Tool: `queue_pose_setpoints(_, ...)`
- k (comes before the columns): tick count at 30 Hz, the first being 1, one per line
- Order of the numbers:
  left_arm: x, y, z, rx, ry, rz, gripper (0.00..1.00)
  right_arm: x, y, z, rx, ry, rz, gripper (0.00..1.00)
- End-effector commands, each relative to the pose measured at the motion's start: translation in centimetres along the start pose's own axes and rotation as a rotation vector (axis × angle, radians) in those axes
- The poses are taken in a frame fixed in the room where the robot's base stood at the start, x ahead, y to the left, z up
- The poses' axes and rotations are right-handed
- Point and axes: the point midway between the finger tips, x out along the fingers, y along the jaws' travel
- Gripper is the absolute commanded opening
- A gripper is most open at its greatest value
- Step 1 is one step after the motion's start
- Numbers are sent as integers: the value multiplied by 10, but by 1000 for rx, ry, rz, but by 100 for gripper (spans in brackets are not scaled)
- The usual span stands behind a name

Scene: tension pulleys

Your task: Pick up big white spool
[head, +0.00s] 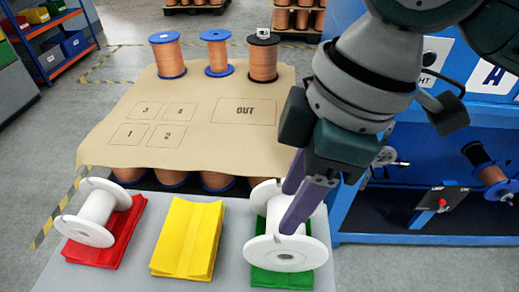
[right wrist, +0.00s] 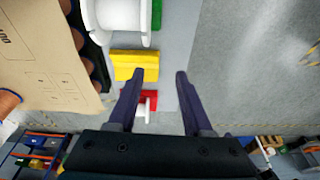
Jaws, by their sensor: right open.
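The big white spool (head: 287,240) rests on a green holder (head: 268,277) at the right of the grey table. It also shows at the top of the right wrist view (right wrist: 122,14), cut off by the edge. A smaller white spool (head: 97,212) lies tilted on a red holder (head: 122,240) at the left. My right gripper (head: 290,210) is open, its two purple fingers overlapping the big spool in the head view. In the right wrist view the space between the fingers (right wrist: 160,74) is empty, with the big spool beyond the tips, up and left. My left gripper is not in view.
An empty yellow holder (head: 187,238) stands between the red and green ones. Behind is a brown sheet (head: 200,112) with marked squares, bearing copper spools (head: 167,56) at its far edge. A blue machine (head: 440,238) stands at the right.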

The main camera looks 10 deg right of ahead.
Motion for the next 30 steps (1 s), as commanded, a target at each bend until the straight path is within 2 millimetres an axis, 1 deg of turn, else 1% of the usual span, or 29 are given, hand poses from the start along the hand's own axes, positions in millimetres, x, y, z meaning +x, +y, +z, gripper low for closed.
queue_pose_setpoints(1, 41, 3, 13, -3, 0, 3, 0, 37, 11, 14, -15, -25, 6, 50)
queue_pose_setpoints(3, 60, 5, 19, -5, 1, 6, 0, 52, 20, 24, -28, -52, 4, 50)
queue_pose_setpoints(6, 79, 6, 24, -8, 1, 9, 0, 65, 30, 34, -39, -80, 0, 50)
queue_pose_setpoints(11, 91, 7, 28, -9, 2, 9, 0, 75, 37, 42, -44, -102, -4, 50)
queue_pose_setpoints(18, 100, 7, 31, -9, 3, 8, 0, 108, 37, 45, -44, -105, -7, 50)
queue_pose_setpoints(23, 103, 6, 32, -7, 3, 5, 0, 121, 37, 45, -45, -104, -5, 50)
queue_pose_setpoints(30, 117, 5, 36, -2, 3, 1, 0, 159, 37, 44, -44, -105, -6, 50)
